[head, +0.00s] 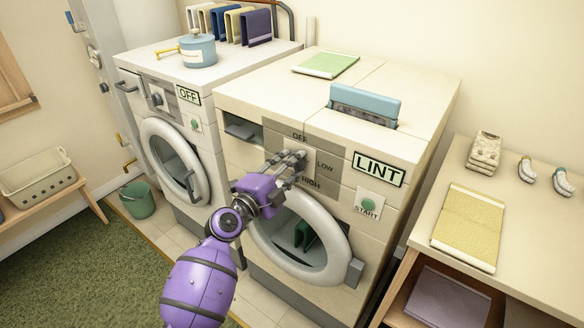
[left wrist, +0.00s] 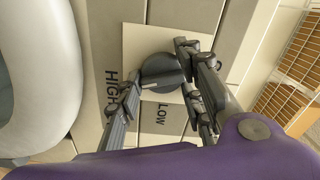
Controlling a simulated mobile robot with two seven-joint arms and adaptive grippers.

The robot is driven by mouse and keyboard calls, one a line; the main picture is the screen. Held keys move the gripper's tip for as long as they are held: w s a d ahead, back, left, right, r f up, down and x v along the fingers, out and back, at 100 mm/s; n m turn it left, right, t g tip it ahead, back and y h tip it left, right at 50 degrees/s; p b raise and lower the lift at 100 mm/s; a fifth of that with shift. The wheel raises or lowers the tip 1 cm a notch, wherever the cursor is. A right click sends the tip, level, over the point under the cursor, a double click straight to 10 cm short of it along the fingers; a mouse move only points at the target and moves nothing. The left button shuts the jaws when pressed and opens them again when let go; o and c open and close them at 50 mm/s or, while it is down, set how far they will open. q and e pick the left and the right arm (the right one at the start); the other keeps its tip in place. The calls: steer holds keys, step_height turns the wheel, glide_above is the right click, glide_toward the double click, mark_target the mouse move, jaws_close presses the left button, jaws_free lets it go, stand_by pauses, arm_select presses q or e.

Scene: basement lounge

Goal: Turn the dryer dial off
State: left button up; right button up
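The dryer (head: 240,90) is the cream machine in the middle of the head view, with OFF, LOW and HIGH lettering on its grey dial panel (head: 325,150). My left gripper (head: 291,160) is at that panel and hides most of the dial in the head view. In the left wrist view the round dark grey dial (left wrist: 160,72) lies between my spread fingers. The dial's exact pointing is unclear. My right gripper is out of view.
The dryer's round door (head: 335,270) is below my left gripper, with a green START button (head: 367,204) at right. A blue lint filter (head: 364,104) stands up from the top. A washer (head: 130,75) is at left, a wooden table (head: 520,170) at right.

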arm_select(q)
steer(key=shift+f, duration=0.2)
steer(key=shift+c, duration=1.2)
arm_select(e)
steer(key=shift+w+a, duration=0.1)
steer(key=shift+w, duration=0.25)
arm_select(q)
steer(key=shift+f, duration=0.15)
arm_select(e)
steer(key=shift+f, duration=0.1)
